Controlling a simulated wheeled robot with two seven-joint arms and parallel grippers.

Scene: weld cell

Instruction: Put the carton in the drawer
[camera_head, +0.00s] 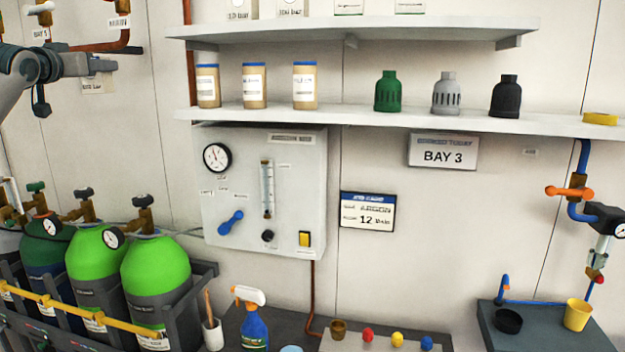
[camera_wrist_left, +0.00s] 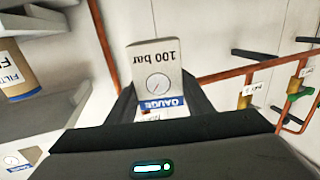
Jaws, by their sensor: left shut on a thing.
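The carton (camera_wrist_left: 155,75) is pale, with a gauge picture, a blue "GAUGE" band and "100 bar" lettering that reads upside down in the left wrist view. My left gripper (camera_wrist_left: 160,103) is shut on it, a dark finger on each side. In the head view my left gripper (camera_head: 100,66) is at the upper left, in front of the wall and left of the shelves. I cannot clearly make out the carton there. My right gripper is not in view. No drawer shows in either view.
Two wall shelves (camera_head: 350,30) (camera_head: 460,122) hold cartons, jars (camera_head: 255,86) and several caps. Copper pipe (camera_head: 98,46) runs close to my left gripper. Below stand green cylinders (camera_head: 155,265), a gauge panel (camera_head: 300,190) and a spray bottle (camera_head: 253,325). Open air lies before the wall.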

